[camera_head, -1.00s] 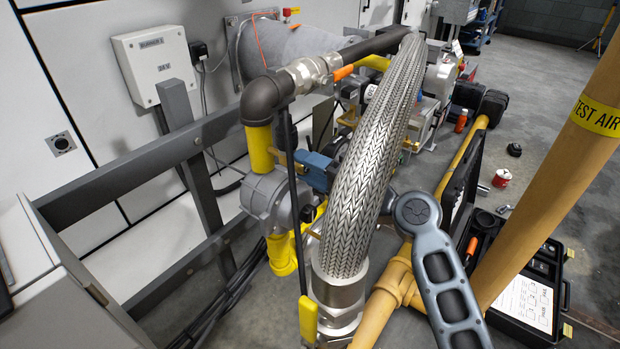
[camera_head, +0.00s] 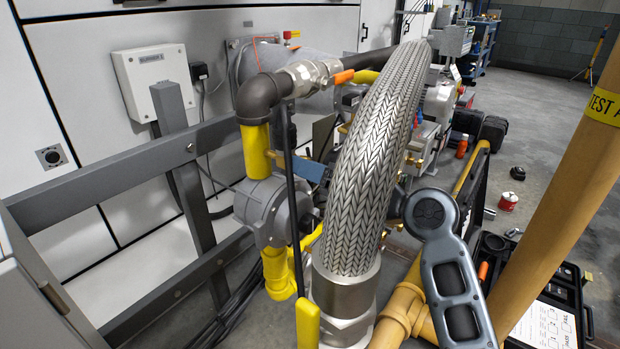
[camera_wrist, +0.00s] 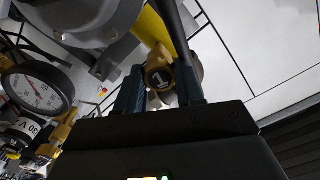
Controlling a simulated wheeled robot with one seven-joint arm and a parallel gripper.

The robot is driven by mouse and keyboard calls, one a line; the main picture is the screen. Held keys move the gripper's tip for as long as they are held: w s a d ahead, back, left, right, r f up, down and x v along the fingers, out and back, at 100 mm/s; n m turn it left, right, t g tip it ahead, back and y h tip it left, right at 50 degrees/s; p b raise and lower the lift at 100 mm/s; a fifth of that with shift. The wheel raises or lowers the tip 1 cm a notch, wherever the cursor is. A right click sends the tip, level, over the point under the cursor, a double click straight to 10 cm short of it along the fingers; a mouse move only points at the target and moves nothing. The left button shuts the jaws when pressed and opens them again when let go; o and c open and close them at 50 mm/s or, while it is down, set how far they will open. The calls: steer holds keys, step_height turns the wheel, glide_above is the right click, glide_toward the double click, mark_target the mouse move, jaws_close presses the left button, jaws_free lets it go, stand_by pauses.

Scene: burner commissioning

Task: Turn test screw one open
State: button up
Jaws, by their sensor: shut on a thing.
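Test screw one is a round brass piece marked "1" (camera_wrist: 160,77), in the upper middle of the wrist view. My gripper (camera_wrist: 159,88) has its two dark blue fingers on either side of the brass piece, shut on it. In the head view the blue part of my gripper (camera_head: 312,170) shows beside the grey valve body, left of the braided hose. The screw's turned position cannot be told.
The thick braided hose (camera_head: 367,170) stands between the head camera and the gripper. A yellow-handled black rod (camera_head: 307,322) rises in front of the grey valve body (camera_head: 266,207). A tan post (camera_head: 560,200) stands right. A pressure gauge (camera_wrist: 38,92) is left in the wrist view.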

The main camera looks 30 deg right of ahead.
steer(key=shift+f+n+b, duration=0.15)
steer(key=shift+n+b, duration=0.2)
steer(key=shift+n, duration=0.25)
steer(key=o, duration=1)
steer(key=shift+o, duration=0.2)
steer(key=p+v, duration=0.1)
steer(key=v, duration=0.6)
steer(key=shift+s+d, duration=0.2)
steer(key=shift+s, duration=0.2)
steer(key=shift+s, duration=0.1)
